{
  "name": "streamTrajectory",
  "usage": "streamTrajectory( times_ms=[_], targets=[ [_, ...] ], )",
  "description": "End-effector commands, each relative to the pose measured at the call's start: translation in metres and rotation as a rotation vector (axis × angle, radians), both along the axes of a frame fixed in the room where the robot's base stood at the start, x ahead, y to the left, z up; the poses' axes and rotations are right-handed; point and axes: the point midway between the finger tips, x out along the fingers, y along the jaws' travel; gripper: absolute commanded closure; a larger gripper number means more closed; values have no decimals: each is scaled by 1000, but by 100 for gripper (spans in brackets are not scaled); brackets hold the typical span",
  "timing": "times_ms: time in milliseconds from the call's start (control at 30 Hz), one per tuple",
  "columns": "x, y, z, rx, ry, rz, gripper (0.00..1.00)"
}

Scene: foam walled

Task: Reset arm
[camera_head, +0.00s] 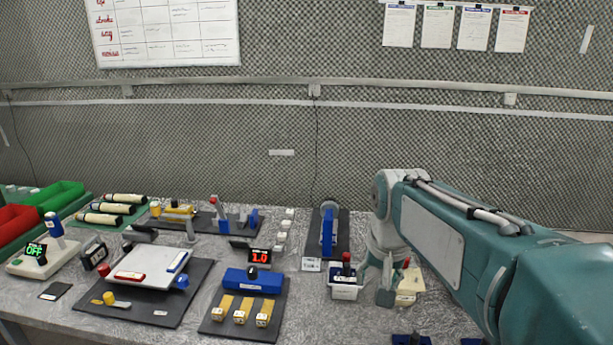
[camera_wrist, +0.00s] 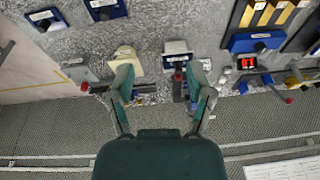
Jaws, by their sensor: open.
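My gripper (camera_head: 375,284) is at the right of the bench in the head view, pointing down, with its two fingers spread apart. In the wrist view the open gripper (camera_wrist: 163,88) has nothing between its fingertips. A white box with a red-topped black knob (camera_head: 344,288) is just left of the fingers; a similar box (camera_wrist: 178,50) shows in the wrist view. A cream block (camera_head: 410,286) is right of the fingers, and it also shows in the wrist view (camera_wrist: 125,55). Whether a finger touches either one I cannot tell. My teal arm covers the right side of the head view.
A blue clamp-like device (camera_head: 328,232) stands behind on a dark board. A blue block with several yellow pieces (camera_head: 252,281), a red display (camera_head: 260,257) and a white tilted panel (camera_head: 148,266) lie to the left. Red and green bins (camera_head: 54,196) are far left. A patterned wall closes the back.

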Motion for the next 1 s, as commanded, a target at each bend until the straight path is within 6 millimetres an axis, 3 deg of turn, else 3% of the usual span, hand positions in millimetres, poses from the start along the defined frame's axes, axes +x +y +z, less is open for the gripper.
streamTrajectory(
  times_ms=[33,233,500,700,1000],
  targets=[
    [-17,0,4,-4,-25,17,33],
    [-76,0,1,-28,-110,93,33],
    [-145,0,-23,-67,-218,189,33],
    [-167,0,-37,-85,-257,224,33],
    [-168,0,-38,-86,-258,228,33]
  ],
)
